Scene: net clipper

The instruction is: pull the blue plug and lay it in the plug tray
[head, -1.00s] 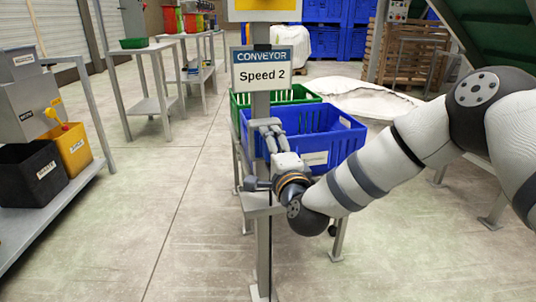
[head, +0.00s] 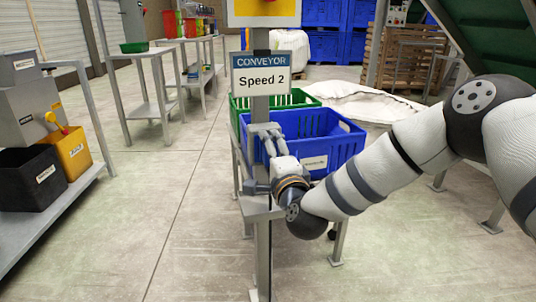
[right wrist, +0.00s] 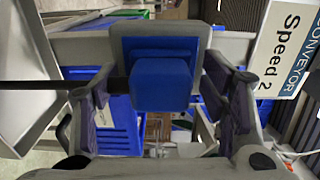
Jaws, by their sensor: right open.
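The blue plug (right wrist: 162,85) sits in a grey socket with a blue face (right wrist: 160,45) in the right wrist view. My right gripper (right wrist: 160,100) is open, with one finger on each side of the plug and a gap to it on both sides. In the head view my right gripper (head: 265,130) is at the grey post, just below the Speed 2 sign; the plug is not discernible there. A grey tray-like shelf (head: 256,209) on the post, below the gripper, may be the plug tray. My left gripper is not in view.
The conveyor sign (head: 261,74) hangs on the post just above my right gripper. A blue crate (head: 340,145) and a green crate (head: 306,96) stand close behind it. A bench with a black bin (head: 30,180) and a yellow bin (head: 74,152) is at left. The floor between is clear.

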